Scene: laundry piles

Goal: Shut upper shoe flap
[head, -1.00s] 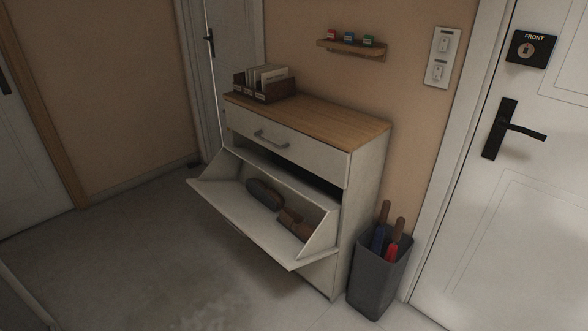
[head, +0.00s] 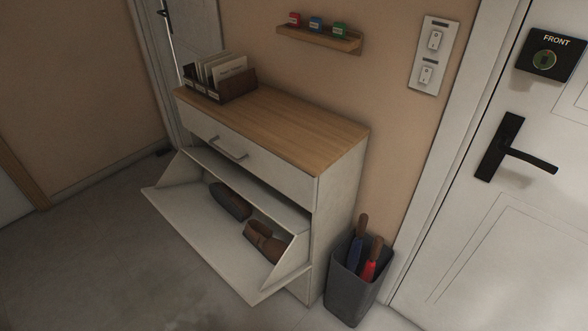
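The upper shoe flap (head: 205,238) of the white shoe cabinet (head: 338,215) is tilted open, leaning out from the cabinet front below the drawer (head: 245,152). Inside it lie a dark shoe (head: 230,200) and a brown shoe (head: 264,242). The drawer above is shut and has a grey bar handle (head: 228,148). The lower part of the cabinet front is mostly hidden behind the open flap. Neither of my grippers shows in the head view.
A grey bin (head: 352,286) with umbrellas stands against the cabinet's right side. A letter holder (head: 225,85) sits on the wooden top (head: 285,120). A wall shelf (head: 320,40) hangs above. The front door (head: 475,230) is at the right. The floor (head: 90,270) before the cabinet is clear.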

